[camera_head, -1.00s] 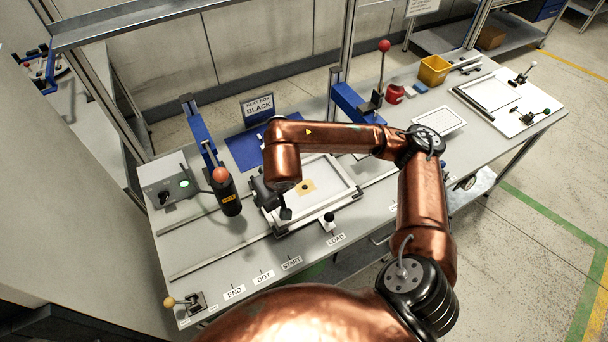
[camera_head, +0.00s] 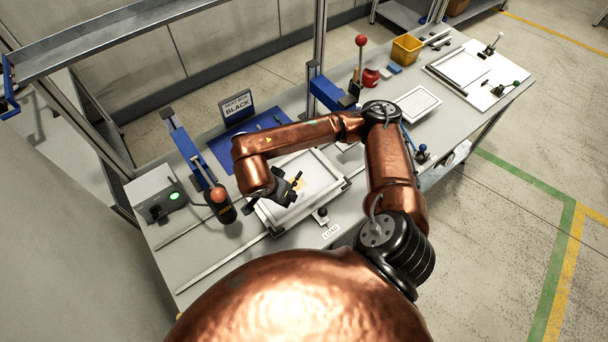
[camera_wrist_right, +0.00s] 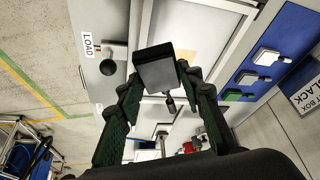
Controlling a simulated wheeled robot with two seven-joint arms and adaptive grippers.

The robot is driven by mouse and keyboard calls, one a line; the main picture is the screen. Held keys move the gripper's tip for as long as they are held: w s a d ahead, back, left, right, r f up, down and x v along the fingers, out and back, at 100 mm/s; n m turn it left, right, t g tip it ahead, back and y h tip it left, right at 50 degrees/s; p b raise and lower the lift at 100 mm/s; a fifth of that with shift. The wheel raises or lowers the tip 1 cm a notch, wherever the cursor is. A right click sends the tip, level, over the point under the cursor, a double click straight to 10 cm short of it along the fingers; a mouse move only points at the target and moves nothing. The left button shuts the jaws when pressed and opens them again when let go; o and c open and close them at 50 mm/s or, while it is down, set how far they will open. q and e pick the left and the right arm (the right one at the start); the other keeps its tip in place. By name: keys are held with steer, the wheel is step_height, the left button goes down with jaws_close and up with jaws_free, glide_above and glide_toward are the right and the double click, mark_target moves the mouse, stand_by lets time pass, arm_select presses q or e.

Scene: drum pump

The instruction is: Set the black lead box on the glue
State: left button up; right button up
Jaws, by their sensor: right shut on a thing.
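My right gripper (camera_head: 290,186) is above the white framed tray (camera_head: 329,160). In the right wrist view its fingers (camera_wrist_right: 160,78) are shut on a black box (camera_wrist_right: 156,66), which has a dark top edge and a greyer face. A tan-orange glue patch (camera_head: 298,184) lies on the plate inside the tray, partly hidden by the gripper in the head view. In the right wrist view the patch (camera_wrist_right: 186,56) shows beside and behind the box. The box looks held above the plate, but the exact gap cannot be told. My left gripper is not in view.
A blue mat (camera_wrist_right: 284,37) bears small light boxes (camera_wrist_right: 266,56) and a green one, beside the sign reading "NEXT BOX BLACK" (camera_head: 237,107). A dark dispenser with an orange ball top (camera_head: 218,195) stands left of the tray. A knob (camera_head: 321,214) sits at the tray's front.

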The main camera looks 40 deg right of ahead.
steer(key=s+d+m+g+p, duration=0.2)
steer(key=s+d+m, duration=0.1)
steer(key=m, duration=0.2)
steer(key=w+d+f, duration=0.1)
steer(key=w, duration=0.1)
steer(key=w+d+f+p, duration=0.1)
steer(key=w+d+f, duration=0.1)
steer(key=w+d, duration=0.1)
steer(key=shift+w+p, duration=0.3)
steer(key=w+d+f, duration=0.1)
steer(key=f, duration=0.1)
steer(key=w+d+f, duration=0.1)
steer(key=w+f, duration=0.1)
steer(key=w+d+f+p, duration=0.1)
steer(key=f, duration=0.1)
steer(key=shift+w, duration=0.25)
steer(key=shift+w+d+f, duration=0.2)
steer(key=shift+w+f, duration=0.05)
steer(key=shift+f, duration=0.1)
step_height(320, 180, down, 3)
steer(key=shift+f+p, duration=0.1)
steer(key=shift+p, duration=0.3)
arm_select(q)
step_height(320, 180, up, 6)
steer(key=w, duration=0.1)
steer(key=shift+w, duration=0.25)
arm_select(e)
steer(key=shift+w, duration=0.1)
